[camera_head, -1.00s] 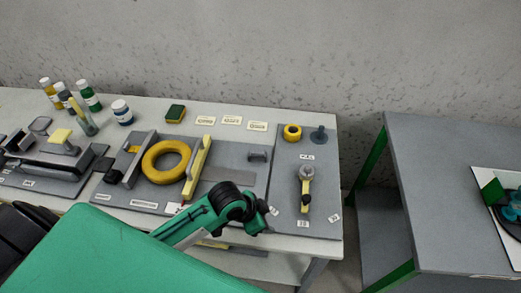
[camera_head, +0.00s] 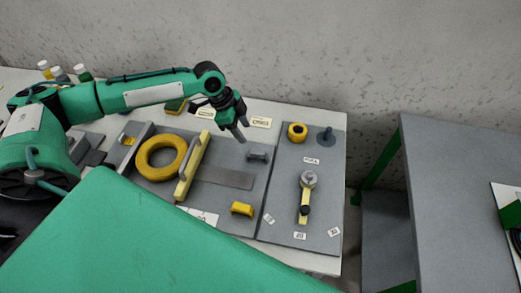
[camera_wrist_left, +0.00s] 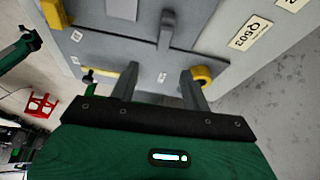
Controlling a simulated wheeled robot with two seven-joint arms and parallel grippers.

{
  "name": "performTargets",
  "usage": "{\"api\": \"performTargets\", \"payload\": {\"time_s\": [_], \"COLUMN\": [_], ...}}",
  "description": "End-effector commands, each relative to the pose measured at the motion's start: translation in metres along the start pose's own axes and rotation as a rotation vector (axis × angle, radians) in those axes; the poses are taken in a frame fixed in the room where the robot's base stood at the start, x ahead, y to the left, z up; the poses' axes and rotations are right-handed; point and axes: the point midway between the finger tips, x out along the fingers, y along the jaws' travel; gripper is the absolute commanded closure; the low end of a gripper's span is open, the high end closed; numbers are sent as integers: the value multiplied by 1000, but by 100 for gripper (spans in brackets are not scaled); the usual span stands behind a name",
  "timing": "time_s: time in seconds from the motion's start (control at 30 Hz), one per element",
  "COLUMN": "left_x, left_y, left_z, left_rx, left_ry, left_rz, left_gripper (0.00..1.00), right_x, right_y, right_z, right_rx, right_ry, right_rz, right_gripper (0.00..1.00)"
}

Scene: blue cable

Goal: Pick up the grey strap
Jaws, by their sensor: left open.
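A small grey bracket-like piece (camera_head: 257,157), apparently the strap, sits on the grey board right of the yellow-handled bar. In the left wrist view the grey piece (camera_wrist_left: 165,32) shows beyond the fingers, near the picture's top middle. A flat darker grey strip (camera_head: 227,178) lies just left of and nearer than it. My left gripper (camera_head: 242,132) is open and empty, with its fingers pointing down, above and a little beyond the grey piece. Its two parted fingers also show in the left wrist view (camera_wrist_left: 158,84). My right gripper is not in view.
A yellow ring (camera_head: 161,174) and a yellow bar (camera_head: 190,182) stand left on the board. A yellow bracket (camera_head: 241,208) lies nearer. A yellow roll (camera_head: 297,129), a grey peg (camera_head: 326,136) and a yellow tool (camera_head: 304,208) are on the right panel. A second table (camera_head: 450,190) stands right.

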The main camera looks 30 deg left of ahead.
Motion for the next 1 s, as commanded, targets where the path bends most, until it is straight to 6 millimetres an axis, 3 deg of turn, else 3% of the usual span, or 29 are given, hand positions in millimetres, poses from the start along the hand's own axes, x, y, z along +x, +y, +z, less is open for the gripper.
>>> {"api": "performTargets", "payload": {"time_s": [0.13, 0.5, 0.77, 1.0], "left_x": [5, 71, 90, 123], "left_y": [-3, -3, -4, -7], "left_z": [2, 2, 2, 5], "left_rx": [-6, -5, -5, -5], "left_ry": [1, 2, 1, 0], "left_rz": [2, 2, 2, 2], "left_gripper": [53, 53, 53, 53], "right_x": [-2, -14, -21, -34], "right_y": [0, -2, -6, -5], "right_z": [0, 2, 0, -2], "right_rx": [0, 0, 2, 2], "right_ry": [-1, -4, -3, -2], "right_rz": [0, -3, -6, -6], "right_gripper": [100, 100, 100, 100]}}
